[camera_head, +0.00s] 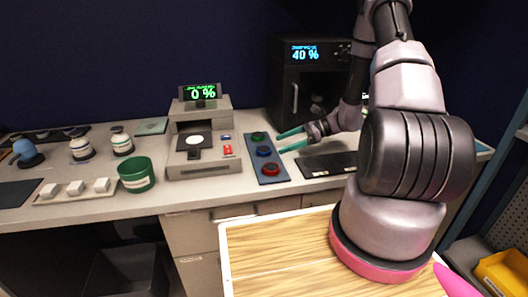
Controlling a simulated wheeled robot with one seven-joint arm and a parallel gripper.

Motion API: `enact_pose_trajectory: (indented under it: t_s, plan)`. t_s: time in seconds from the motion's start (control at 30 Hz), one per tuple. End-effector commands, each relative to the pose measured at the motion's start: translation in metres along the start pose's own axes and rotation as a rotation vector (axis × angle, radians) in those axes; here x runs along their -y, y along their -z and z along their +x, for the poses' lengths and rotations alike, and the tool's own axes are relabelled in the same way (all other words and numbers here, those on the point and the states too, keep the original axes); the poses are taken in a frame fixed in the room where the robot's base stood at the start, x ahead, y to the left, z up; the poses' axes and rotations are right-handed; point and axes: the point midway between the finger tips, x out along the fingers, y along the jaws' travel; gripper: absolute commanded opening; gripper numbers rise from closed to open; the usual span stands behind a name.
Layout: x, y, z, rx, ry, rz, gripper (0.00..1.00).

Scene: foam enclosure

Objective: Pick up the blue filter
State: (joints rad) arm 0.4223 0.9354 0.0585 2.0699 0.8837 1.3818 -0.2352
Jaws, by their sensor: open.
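The blue filter (264,151) is a small dark blue disc lying in the middle of a narrow slate-blue tray (276,180). A green disc (257,136) lies behind it and a red disc (271,169) in front of it on the same tray. My gripper (279,143) reaches in from the right with its two teal fingers spread apart and nothing between them. The fingertips point left toward the tray, just right of the blue filter. Their exact height above the counter is hard to tell.
A grey device (200,165) showing 0 % stands left of the tray. A black oven-like box (296,95) showing 40 % stands behind. A black mat (318,166) lies right of the tray. A green cup (136,175), white blocks and jars occupy the left counter.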

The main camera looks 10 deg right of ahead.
Motion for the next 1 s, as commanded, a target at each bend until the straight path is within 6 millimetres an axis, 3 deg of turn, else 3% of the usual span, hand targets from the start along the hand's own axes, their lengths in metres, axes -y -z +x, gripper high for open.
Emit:
enact_pose_trajectory:
  t_s: [0.4, 0.67, 0.7, 0.73, 0.9, 0.93, 1.0]
  plan:
    - [0.005, 0.001, 0.05, 0.0, -0.001, 0.001, 1.0]
    - [0.005, 0.0, 0.054, 0.0, 0.001, 0.0, 1.0]
    - [0.005, 0.0, 0.053, -0.001, 0.0, 0.0, 0.96]
    - [0.005, 0.0, 0.053, -0.001, 0.001, 0.0, 0.85]
    - [0.005, 0.0, 0.053, -0.001, 0.001, 0.0, 0.2]
    - [0.005, 0.0, 0.053, -0.001, 0.001, 0.0, 0.13]
    - [0.005, 0.0, 0.053, -0.001, 0.001, 0.0, 0.13]
